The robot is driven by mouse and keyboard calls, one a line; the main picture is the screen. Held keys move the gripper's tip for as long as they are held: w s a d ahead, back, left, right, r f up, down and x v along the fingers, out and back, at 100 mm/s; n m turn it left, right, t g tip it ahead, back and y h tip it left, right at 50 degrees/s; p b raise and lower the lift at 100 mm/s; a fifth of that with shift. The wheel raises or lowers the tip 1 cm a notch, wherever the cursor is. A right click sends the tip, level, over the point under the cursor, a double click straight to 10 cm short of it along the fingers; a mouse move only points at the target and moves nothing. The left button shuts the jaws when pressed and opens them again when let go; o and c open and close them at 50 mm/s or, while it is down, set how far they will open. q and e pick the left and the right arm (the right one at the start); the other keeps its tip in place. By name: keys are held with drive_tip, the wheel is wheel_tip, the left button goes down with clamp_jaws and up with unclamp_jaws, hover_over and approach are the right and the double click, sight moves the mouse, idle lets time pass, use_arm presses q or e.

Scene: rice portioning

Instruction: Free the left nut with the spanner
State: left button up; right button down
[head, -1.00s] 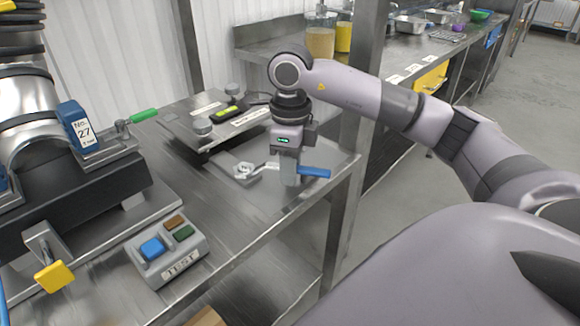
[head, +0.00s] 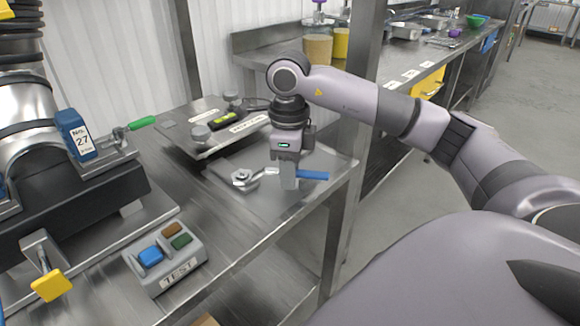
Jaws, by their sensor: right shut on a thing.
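My right gripper (head: 289,184) points down over the steel bench and is shut on the spanner. The spanner's blue handle (head: 314,175) sticks out to the right of the fingers. Its bright metal shaft (head: 262,174) reaches left to a silver nut (head: 240,176) on a flat grey plate (head: 222,172). The spanner's end is at the nut, but I cannot tell whether it is seated around it. The fingers hide the middle of the spanner. I cannot make out a second nut clearly. My left gripper is not in view.
A grey TEST box (head: 166,257) with coloured buttons sits at the front left. A large pipe machine with a blue No. 27 tag (head: 75,134) fills the left. A steel post (head: 350,165) rises at the bench's right.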

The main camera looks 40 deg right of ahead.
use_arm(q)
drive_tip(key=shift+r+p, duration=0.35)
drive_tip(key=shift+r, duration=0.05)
use_arm(e)
drive_tip(key=shift+s+a+m, duration=0.3)
drive_tip(key=shift+a+m, duration=0.25)
drive_tip(key=shift+m, duration=0.15)
drive_tip(key=shift+s+a+m, duration=0.3)
drive_tip(key=shift+a+m, duration=0.2)
drive_tip(key=shift+m, duration=0.2)
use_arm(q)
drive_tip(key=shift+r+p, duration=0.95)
use_arm(e)
drive_tip(key=shift+r, duration=1.25)
use_arm(q)
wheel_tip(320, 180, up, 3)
drive_tip(key=p, duration=0.3)
use_arm(e)
wheel_tip(320, 180, up, 4)
drive_tip(key=shift+f, duration=0.1)
